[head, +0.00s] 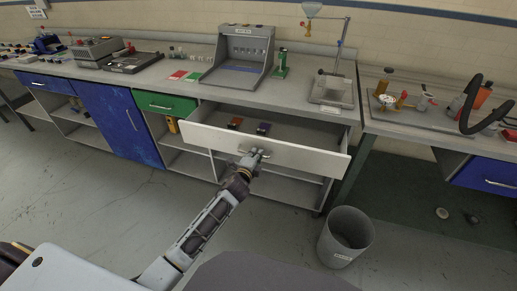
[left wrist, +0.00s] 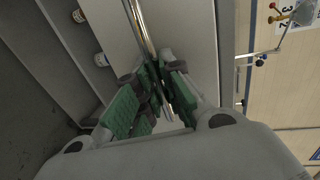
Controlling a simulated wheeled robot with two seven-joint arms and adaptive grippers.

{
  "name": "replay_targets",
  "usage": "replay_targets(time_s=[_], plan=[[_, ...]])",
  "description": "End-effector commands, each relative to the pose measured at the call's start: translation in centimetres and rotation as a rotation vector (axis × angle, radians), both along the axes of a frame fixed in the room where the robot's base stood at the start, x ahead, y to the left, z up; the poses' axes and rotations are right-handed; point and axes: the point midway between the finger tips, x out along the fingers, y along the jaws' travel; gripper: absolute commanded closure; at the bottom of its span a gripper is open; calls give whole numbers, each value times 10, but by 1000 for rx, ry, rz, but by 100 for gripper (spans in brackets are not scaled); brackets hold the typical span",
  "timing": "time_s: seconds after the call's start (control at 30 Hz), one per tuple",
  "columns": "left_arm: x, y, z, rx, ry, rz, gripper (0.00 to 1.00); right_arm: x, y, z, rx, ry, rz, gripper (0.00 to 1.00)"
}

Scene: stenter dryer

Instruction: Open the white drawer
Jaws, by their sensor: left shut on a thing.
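The white drawer (head: 300,154) is part of the long grey bench and stands pulled out, with its inside showing. Two small items, one orange-brown (head: 235,123) and one dark blue (head: 263,128), lie in it. My left gripper (head: 256,155) is at the middle of the drawer front, shut on the metal bar handle. In the left wrist view the green-padded fingers (left wrist: 160,90) close around the shiny handle (left wrist: 143,30). My right gripper is in neither view.
A grey bin (head: 345,238) stands on the floor to the right of the drawer. A green drawer (head: 166,104) and a blue cabinet door (head: 118,122) are shut to the left. Instruments stand on the bench top. Open shelves lie below the drawer.

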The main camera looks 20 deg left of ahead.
Motion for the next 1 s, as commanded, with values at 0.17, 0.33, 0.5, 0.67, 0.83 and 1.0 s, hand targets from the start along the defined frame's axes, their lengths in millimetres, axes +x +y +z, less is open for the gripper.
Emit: replay_targets(time_s=[0.17,0.33,0.5,0.67,0.83,1.0], plan=[[-22,1,0,0,4,0,100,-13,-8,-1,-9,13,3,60],[-39,1,0,0,3,0,100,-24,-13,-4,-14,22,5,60],[-50,2,-1,-1,3,0,100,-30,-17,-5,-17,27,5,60],[-54,2,0,0,1,0,100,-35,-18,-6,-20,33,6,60],[-54,2,-1,0,1,0,100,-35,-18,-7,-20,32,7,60],[-54,2,-1,0,1,0,100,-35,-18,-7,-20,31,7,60]])
